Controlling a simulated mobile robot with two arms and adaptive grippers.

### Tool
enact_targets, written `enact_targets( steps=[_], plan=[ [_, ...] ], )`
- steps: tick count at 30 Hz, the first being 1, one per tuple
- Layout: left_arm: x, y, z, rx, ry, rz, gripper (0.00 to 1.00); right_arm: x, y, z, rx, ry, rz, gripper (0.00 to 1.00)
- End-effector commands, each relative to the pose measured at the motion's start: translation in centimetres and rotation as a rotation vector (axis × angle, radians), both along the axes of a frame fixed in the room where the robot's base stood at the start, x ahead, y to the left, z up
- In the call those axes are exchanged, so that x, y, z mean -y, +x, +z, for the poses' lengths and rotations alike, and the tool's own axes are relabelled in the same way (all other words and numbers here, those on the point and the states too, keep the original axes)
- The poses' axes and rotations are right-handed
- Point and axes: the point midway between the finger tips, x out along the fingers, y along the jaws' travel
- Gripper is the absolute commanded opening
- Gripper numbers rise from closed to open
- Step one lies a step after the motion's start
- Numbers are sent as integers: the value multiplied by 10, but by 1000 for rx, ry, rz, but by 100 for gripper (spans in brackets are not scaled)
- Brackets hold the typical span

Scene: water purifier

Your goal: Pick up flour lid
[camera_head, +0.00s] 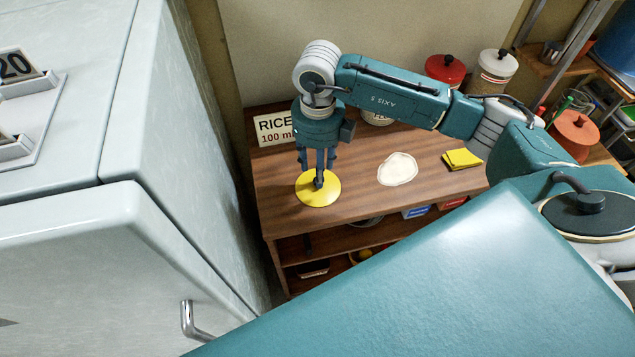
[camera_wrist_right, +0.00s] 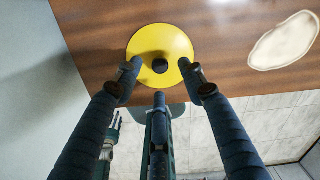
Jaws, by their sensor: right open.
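The yellow lid (camera_head: 307,196) lies flat near the left end of the wooden table, and its dark round knob shows in the middle of the yellow lid in the right wrist view (camera_wrist_right: 145,45). My right gripper (camera_head: 318,174) points down over the lid. In the wrist view the right gripper (camera_wrist_right: 160,80) is open, with one finger at each side of the knob and a third finger below. I cannot tell whether the fingers touch the lid. In the head view the fingers partly hide the knob.
A "RICE 100 ml" sign (camera_head: 272,127) stands behind the lid. A pale patch (camera_head: 397,169) and a yellow cloth (camera_head: 462,158) lie to the right on the table (camera_head: 350,208). Red-lidded (camera_head: 445,68) and pale-lidded (camera_head: 495,70) canisters stand at the back. A pale cabinet is at left.

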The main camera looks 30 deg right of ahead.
Motion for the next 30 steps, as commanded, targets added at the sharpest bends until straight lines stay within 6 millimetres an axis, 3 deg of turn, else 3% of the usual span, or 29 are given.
enact_targets(
  steps=[3, 7, 15, 16, 22, 30],
  plan=[
    [2, 21, 17, 29, -3, 0, 38, 0, -1, -16, -7, -1, -1, 41],
    [3, 37, 20, 54, -7, 0, 38, 0, 0, -33, -3, 0, -1, 41],
    [2, 27, 18, 38, -4, 0, 38, 0, 1, -39, 0, 0, 0, 41],
    [2, 25, 18, 35, -4, 0, 38, 0, 1, -39, -1, 0, 0, 39],
    [2, 17, 18, 24, -3, -1, 38, 0, 1, -39, 0, 0, 0, 0],
    [2, 17, 18, 24, -3, -1, 38, 0, 1, -38, 0, 0, 0, 0]
  ],
)
